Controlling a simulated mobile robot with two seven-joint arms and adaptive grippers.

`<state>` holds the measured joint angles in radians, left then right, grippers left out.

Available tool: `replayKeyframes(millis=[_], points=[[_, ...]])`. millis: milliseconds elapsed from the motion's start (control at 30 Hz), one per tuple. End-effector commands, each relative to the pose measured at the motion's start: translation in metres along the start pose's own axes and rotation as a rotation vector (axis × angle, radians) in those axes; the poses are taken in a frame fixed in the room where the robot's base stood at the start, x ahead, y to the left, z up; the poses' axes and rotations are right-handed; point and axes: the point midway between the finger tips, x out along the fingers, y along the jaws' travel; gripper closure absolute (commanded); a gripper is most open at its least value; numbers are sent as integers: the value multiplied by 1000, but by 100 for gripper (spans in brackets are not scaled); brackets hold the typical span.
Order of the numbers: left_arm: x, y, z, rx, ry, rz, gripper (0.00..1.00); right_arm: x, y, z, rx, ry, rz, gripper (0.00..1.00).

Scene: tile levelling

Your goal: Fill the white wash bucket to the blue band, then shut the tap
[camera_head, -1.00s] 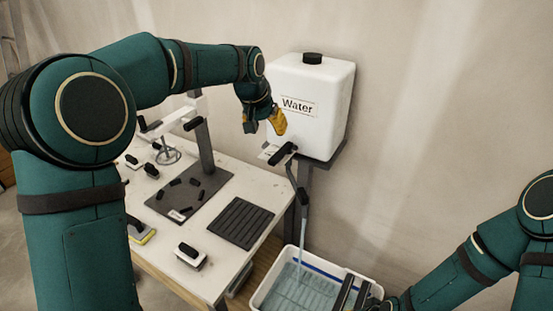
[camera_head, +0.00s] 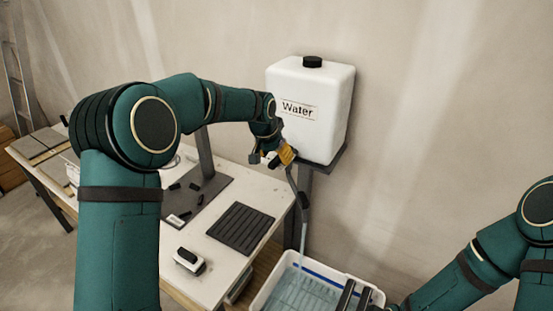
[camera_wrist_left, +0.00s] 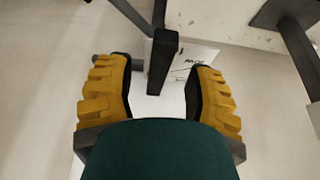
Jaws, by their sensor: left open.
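The white wash bucket (camera_head: 262,296) stands at the bottom of the head view, with a blue band (camera_head: 325,273) along its inner wall. Bluish water (camera_head: 297,292) lies in it, and a thin stream (camera_head: 302,245) falls from the grey hose (camera_head: 304,205). The water surface looks below the band at the far wall. My left gripper (camera_head: 276,158) is open at the tap below the water tank (camera_head: 310,105). In the left wrist view the black tap lever (camera_wrist_left: 162,55) lies between its yellow fingers, with gaps showing. My right gripper (camera_head: 355,296) is over the bucket's right side; its grip is unclear.
The worktable (camera_head: 225,270) holds a dark ribbed mat (camera_head: 240,227), a dark board (camera_head: 205,192) and a black-and-white block (camera_head: 189,261). A ladder (camera_head: 20,75) leans at far left.

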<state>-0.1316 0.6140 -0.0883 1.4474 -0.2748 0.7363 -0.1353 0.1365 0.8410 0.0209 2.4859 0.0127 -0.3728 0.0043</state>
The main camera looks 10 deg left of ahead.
Motion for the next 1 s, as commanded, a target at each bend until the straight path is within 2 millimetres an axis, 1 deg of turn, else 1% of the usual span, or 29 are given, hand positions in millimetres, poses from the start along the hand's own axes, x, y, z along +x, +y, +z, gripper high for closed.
replayKeyframes(millis=[33, 100, 200, 533, 567, 600, 667, 700, 1000], points=[[7, 0, 0, -1, -1, 0, 47, 0, 0, 0, 0, 0, 0, 100], [14, 0, 0, -1, -1, 0, 47, 0, 0, 0, 0, 0, 0, 100], [19, -1, 0, -1, 0, -1, 47, 0, 0, 0, 0, 0, 0, 100], [22, 0, 0, -1, 1, -1, 47, 0, 0, 0, 0, 0, 0, 100], [22, 0, 0, -1, 1, -1, 52, 0, 0, 0, 0, 0, 0, 100], [22, 0, 0, -1, 1, -1, 66, 0, 0, 0, 0, 0, 0, 100], [21, 0, 0, -1, 1, -1, 87, 0, 0, 0, 0, 0, 0, 100], [21, 0, 0, -1, 1, -1, 100, 0, 0, 0, 0, 0, 0, 100], [22, 0, 0, -1, 0, 0, 100, 0, 0, 0, 0, 0, 0, 100]])
